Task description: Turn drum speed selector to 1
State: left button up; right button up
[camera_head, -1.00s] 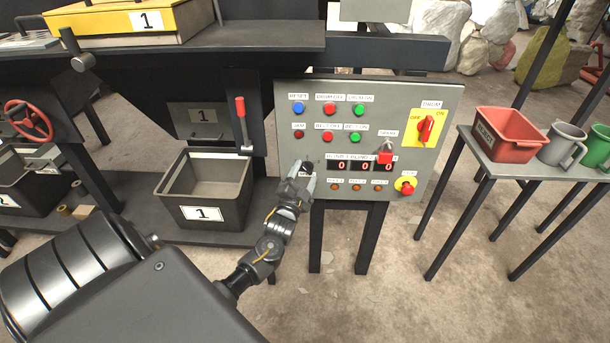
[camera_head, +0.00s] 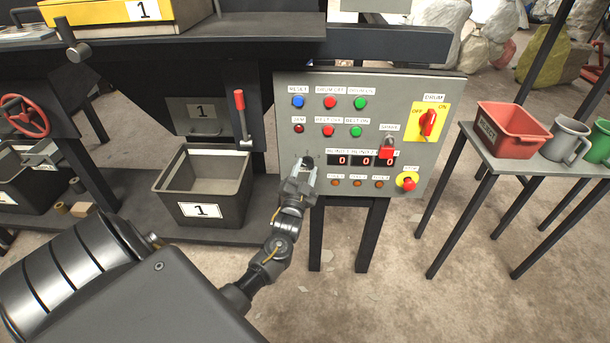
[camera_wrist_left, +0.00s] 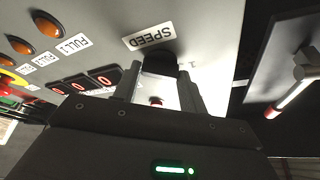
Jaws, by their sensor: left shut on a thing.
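The black speed selector knob (camera_head: 307,160) is at the left side of the grey control panel (camera_head: 292,188). It also shows in the left wrist view (camera_wrist_left: 160,64), beside the label SPEED. My left gripper (camera_head: 306,172) is shut on the knob, with one finger on each side of it in the left wrist view (camera_wrist_left: 160,84). The fingers and hand partly hide the knob and the marks around it, so I cannot read its setting. My right gripper is in neither view.
The red displays (camera_head: 342,160) right of the knob read 0. A red emergency button (camera_head: 408,184) and a red-and-yellow drum switch (camera_head: 429,123) are farther right. A dark bin (camera_head: 201,214) labelled 1 and a red-handled lever (camera_head: 241,115) stand left.

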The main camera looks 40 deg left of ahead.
pick_arm(q)
jog(key=shift+d+f+n+y, duration=0.1)
jog(key=shift+f+n+y, duration=0.1)
jog(key=shift+n+y, duration=0.3)
jog(key=shift+r+n, duration=0.15)
jog(key=shift+n, duration=0.15)
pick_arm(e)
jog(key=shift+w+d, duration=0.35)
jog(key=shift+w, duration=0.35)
pick_arm(q)
jog(key=o, duration=1)
jog(key=shift+s, duration=0.15)
jog(key=b+v, duration=0.1)
jog(key=v, duration=0.9)
jog(key=shift+s+d, duration=0.1)
jog(key=shift+s, duration=0.1)
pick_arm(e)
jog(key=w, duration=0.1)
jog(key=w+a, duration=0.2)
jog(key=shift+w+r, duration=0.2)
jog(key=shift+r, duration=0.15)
